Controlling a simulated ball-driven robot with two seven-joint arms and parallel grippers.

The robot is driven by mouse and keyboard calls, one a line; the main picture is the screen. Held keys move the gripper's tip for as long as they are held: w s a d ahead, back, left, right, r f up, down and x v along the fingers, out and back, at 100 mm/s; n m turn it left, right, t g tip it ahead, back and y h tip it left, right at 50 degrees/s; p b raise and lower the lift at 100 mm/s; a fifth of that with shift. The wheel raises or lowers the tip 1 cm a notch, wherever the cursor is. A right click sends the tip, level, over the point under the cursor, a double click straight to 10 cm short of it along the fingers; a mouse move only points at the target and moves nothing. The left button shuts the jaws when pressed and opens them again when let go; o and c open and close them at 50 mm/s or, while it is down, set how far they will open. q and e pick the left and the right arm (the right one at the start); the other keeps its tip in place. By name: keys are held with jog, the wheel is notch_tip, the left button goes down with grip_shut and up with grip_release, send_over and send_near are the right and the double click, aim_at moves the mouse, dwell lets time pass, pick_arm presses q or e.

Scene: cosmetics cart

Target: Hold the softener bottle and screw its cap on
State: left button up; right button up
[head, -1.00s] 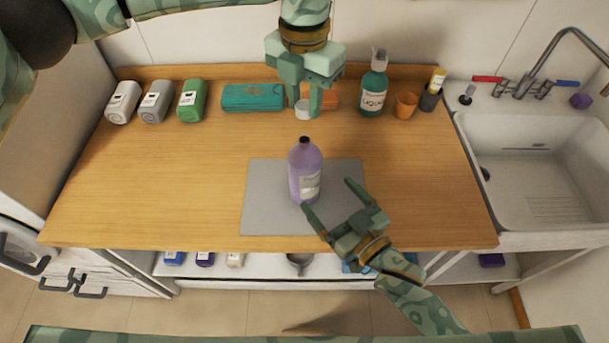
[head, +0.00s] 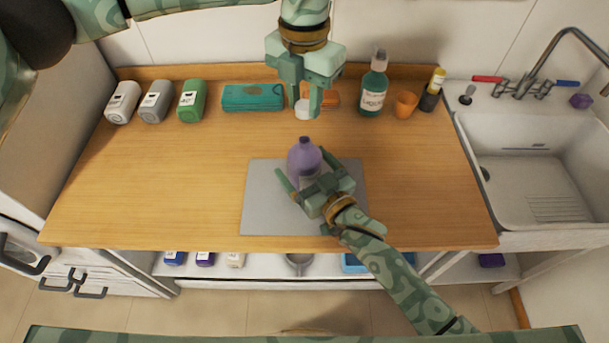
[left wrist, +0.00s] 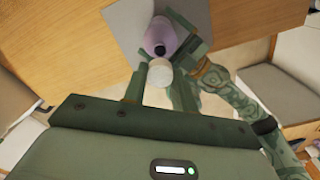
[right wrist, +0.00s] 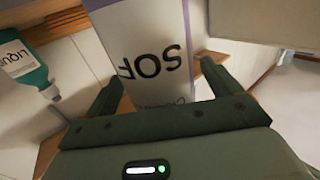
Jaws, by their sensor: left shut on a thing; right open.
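The softener bottle (head: 304,158) is purple and stands upright on the grey mat (head: 262,212); its dark neck opening is uncovered. Its label, reading "SOF", fills the middle of the right wrist view (right wrist: 150,55). My right gripper (head: 304,182) is open, with its fingers on either side of the bottle's lower body, which it partly hides. My left gripper (head: 308,112) is shut on the white cap (head: 302,108), held in the air behind and above the bottle. The cap also shows between the fingertips in the left wrist view (left wrist: 158,86).
White, grey and green containers (head: 190,100) and a teal box (head: 252,98) stand at the back left. A green liquid bottle (head: 373,92), an orange cup (head: 405,104) and a yellow-topped tube (head: 434,88) stand at the back right. The wooden top is clear on the left.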

jog(key=shift+x, duration=1.05)
jog(key=c, duration=1.5)
pick_arm(q)
send_over(305, 140)
jog(key=shift+w+f, duration=0.1)
jog(key=shift+f, duration=2.35)
jog(key=shift+f, duration=0.1)
jog(key=shift+f, duration=0.8)
jog(key=shift+f, duration=0.55)
